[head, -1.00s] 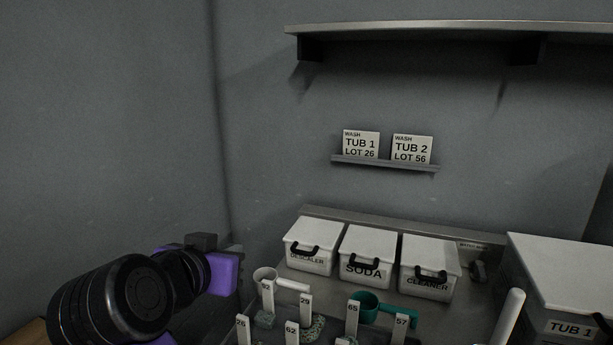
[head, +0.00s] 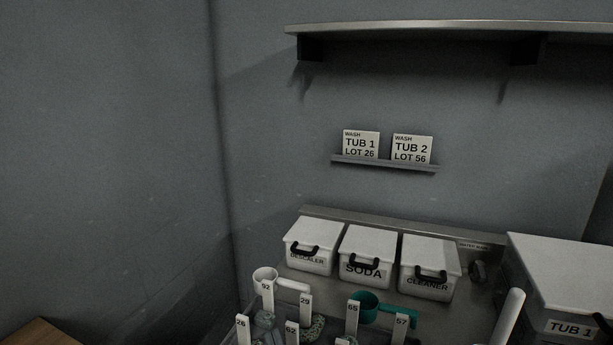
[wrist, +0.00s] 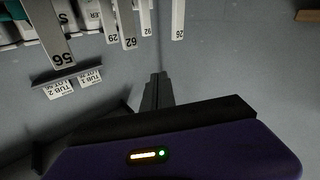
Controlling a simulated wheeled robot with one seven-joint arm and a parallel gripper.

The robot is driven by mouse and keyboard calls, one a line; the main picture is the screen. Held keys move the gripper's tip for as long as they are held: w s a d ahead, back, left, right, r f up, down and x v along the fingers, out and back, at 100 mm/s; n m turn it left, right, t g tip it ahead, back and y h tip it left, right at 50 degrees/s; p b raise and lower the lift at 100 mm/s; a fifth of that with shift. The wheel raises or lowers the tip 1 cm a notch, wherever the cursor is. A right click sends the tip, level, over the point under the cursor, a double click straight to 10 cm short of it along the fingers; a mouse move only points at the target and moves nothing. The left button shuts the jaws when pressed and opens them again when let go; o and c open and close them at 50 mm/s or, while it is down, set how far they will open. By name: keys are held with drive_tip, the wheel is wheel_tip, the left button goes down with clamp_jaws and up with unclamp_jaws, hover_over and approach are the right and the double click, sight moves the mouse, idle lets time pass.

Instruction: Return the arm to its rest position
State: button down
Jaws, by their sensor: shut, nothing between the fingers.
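My gripper (wrist: 157,90) shows only in the wrist view, its dark fingers together with nothing between them. Its purple body (wrist: 175,150) fills the bottom of that view. My arm is out of the head view. In the wrist view, which looks upside down, several numbered tags hang from the top edge, among them tag 56 (wrist: 55,40) and tag 62 (wrist: 128,28). The fingers are apart from them, with grey wall behind.
In the head view, lidded bins for descaler (head: 311,246), soda (head: 367,252) and cleaner (head: 430,268) stand at the back of the counter. A wall shelf (head: 450,30) is above.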

drive_tip(key=s+d+f+m+g+h, duration=0.1)
drive_tip(key=s+d+f+m+h, duration=0.1)
drive_tip(key=s+d, duration=0.6)
drive_tip(key=s+d+f+m+g+h, duration=0.1)
drive_tip(key=s+d+f, duration=0.4)
drive_tip(key=s, duration=1)
drive_tip(key=s+d+f+m+g+h, duration=0.1)
drive_tip(key=s+d+f+m+h, duration=0.2)
drive_tip(key=s+d, duration=0.8)
drive_tip(key=shift+s+d+f+h, duration=0.3)
drive_tip(key=shift+s+h, duration=0.1)
drive_tip(key=shift+s, duration=0.05)
